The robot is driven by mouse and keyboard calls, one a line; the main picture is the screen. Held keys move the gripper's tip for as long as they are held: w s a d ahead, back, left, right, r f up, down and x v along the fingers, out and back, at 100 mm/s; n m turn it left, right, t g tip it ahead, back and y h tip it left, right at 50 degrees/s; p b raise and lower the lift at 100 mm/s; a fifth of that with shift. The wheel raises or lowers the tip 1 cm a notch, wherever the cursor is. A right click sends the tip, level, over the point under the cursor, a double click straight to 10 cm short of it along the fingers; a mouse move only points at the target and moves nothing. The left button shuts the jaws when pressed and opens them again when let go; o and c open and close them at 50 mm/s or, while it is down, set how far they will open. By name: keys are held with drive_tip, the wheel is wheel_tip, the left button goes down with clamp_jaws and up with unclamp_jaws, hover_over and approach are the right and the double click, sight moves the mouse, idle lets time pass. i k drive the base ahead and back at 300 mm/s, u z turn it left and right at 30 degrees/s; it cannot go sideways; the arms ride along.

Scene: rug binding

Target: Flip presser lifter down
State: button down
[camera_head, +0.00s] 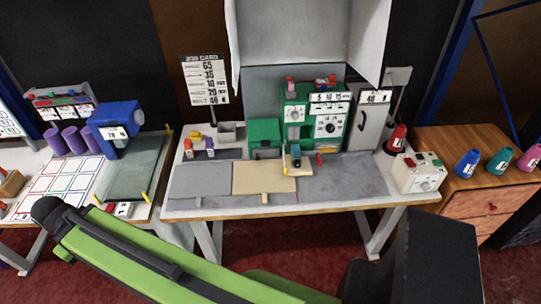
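The green binding machine (330,122) stands at the back of the middle table, with white dials and number labels on its front. A small red lever (319,160) sticks out low on the machine, beside the blue and yellow head part (293,158); it may be the presser lifter, but it is too small to tell its position. Red parts (326,79) also show on top of the machine. I cannot make out my gripper's fingers in this view.
Grey and beige panels (264,178) cover the table front. A white control box (418,173) and a red cone (396,138) stand at the right. A wooden cabinet (480,150) bears several coloured cones.

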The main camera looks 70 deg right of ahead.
sight(307, 153)
drive_tip(key=u, duration=0.2)
drive_tip(key=k, duration=1.5)
drive_tip(key=z, duration=0.65)
drive_tip(key=i, duration=1.5)
